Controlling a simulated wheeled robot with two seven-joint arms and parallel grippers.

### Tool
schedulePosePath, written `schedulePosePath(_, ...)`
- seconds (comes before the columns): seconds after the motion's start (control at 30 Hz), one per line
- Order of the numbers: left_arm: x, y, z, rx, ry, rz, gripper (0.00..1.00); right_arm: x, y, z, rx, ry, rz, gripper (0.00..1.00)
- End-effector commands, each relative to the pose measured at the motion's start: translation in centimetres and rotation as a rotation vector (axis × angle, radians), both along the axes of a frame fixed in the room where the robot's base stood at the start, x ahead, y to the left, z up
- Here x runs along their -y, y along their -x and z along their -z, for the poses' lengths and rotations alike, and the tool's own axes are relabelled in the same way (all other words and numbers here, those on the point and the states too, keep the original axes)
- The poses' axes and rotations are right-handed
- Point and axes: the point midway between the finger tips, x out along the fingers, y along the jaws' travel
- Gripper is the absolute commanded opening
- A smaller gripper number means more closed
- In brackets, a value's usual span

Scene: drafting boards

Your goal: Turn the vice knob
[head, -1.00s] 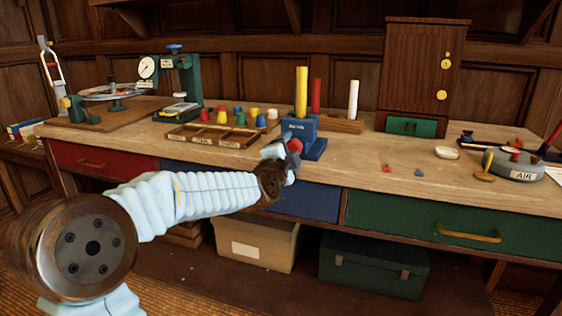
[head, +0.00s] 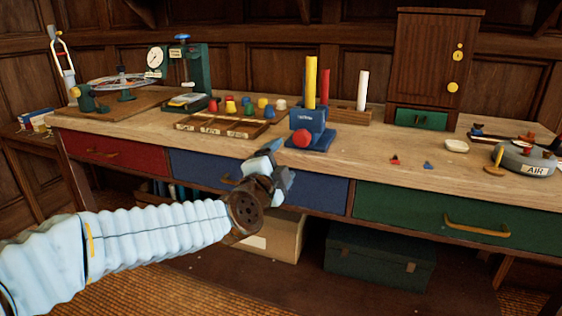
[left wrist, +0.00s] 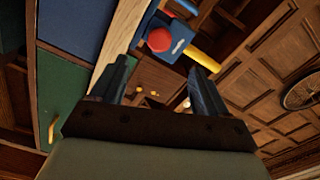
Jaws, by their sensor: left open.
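The blue vice (head: 312,122) stands at the front edge of the bench, with a yellow rod (head: 311,82) upright in it. Its red knob (head: 302,138) faces the front. My left gripper (head: 272,150) is in front of the bench, left of the knob and a little lower, apart from it. In the left wrist view the gripper (left wrist: 162,78) is open and empty. The red knob (left wrist: 159,40) and vice (left wrist: 178,30) lie beyond its fingertips there. My right gripper is in neither view.
A compartment tray (head: 224,126) and several coloured pieces lie left of the vice. A wooden block with a red and a white rod (head: 362,90) stands behind it. A round AIR device (head: 524,160) is at the right. Drawers (head: 320,192) line the bench front.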

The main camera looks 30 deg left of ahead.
Motion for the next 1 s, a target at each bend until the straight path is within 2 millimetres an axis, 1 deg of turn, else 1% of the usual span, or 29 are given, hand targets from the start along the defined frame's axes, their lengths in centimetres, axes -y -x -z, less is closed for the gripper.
schedulePosePath(0.07,0.0,-0.1,0.9,0.025,0.042,-0.001,0.75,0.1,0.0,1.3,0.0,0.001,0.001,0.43)
schedulePosePath(0.17,-0.1,-0.3,2.7,0.118,0.193,-0.001,0.75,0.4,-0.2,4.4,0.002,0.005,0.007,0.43)
schedulePosePath(0.2,-0.1,-0.3,3.4,0.172,0.28,0.005,0.75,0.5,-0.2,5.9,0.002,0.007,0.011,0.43)
schedulePosePath(0.3,-0.1,-0.5,4.9,0.321,0.523,0.041,0.75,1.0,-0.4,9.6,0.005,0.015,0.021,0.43)
schedulePosePath(0.4,0.1,-0.5,5.7,0.454,0.751,0.103,0.75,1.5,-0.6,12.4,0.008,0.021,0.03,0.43)
schedulePosePath(0.5,0.3,-0.4,6.0,0.55,0.933,0.169,0.75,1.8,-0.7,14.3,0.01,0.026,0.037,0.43)
schedulePosePath(0.6,0.5,-0.3,5.9,0.603,1.044,0.216,0.75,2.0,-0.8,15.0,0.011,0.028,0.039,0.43)
schedulePosePath(0.67,0.5,-0.4,5.6,0.619,1.076,0.231,0.75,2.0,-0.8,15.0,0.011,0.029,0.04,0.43)
schedulePosePath(0.77,0.4,-1.1,5.0,0.624,1.095,0.239,0.75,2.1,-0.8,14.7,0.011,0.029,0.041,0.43)
schedulePosePath(0.87,0.0,-2.6,4.2,0.624,1.094,0.237,0.75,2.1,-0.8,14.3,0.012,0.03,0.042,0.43)
schedulePosePath(1.0,-0.7,-5.5,2.9,0.622,1.092,0.237,0.75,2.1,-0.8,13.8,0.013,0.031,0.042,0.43)
